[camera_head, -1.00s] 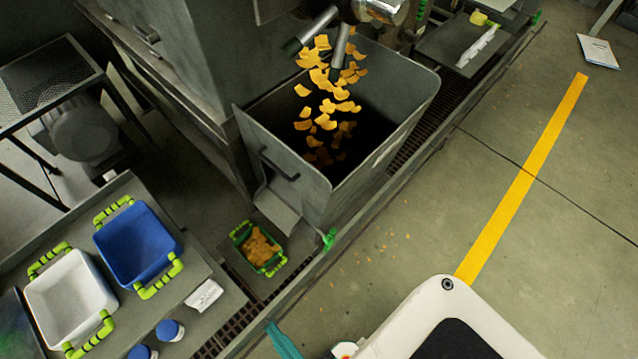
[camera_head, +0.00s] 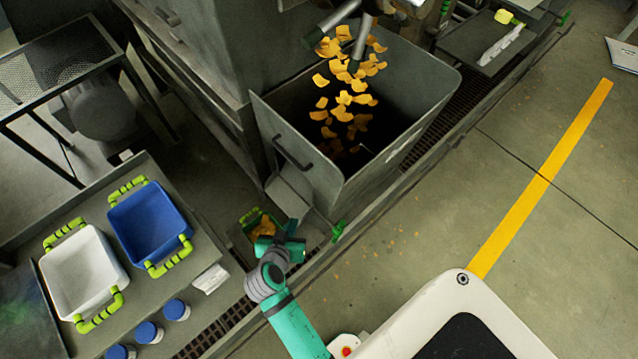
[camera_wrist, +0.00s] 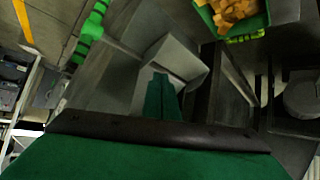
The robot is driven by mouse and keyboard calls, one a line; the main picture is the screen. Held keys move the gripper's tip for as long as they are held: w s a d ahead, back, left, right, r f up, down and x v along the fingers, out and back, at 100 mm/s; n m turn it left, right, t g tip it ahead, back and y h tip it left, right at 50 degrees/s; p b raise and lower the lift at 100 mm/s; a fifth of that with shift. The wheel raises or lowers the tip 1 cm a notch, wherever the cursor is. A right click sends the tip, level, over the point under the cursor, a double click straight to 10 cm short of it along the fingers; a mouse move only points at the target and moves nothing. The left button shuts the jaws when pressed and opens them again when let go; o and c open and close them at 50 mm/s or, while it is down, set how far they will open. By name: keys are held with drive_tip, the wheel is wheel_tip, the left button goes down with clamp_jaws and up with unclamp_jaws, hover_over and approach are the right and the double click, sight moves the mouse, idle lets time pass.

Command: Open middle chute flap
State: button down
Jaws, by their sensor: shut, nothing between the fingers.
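The grey hopper (camera_head: 340,130) holds falling orange pieces, and its grey chute (camera_head: 290,198) slopes down from the near lower side. In the wrist view the chute (camera_wrist: 180,62) lies just beyond my fingertips. A bright green handle (camera_head: 338,231) sits at the chute's right; a green part (camera_wrist: 90,28) shows at upper left in the wrist view. I cannot tell whether the flap itself is open. My gripper (camera_head: 296,232) is at the chute's lower end, with its green fingers (camera_wrist: 161,76) together and empty. Whether they touch the chute is unclear.
A green tray (camera_head: 250,222) with orange pieces stands below, partly hidden by my gripper; it also shows in the wrist view (camera_wrist: 262,28). Blue (camera_head: 151,225) and white (camera_head: 85,275) tubs and blue-capped jars (camera_head: 176,310) stand at left. A low rail runs along the hopper. Floor at right is clear.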

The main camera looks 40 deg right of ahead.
drive_tip(key=w+d+r+m+g+h, duration=0.3)
drive_tip(key=w+d+r+m+g, duration=0.25)
drive_tip(key=r+m, duration=0.3)
hover_over(318, 193)
wheel_tip(318, 193, down, 6)
drive_tip(key=shift+r, duration=0.2)
drive_tip(key=shift+d+f, duration=0.3)
drive_tip(key=shift+d, duration=0.35)
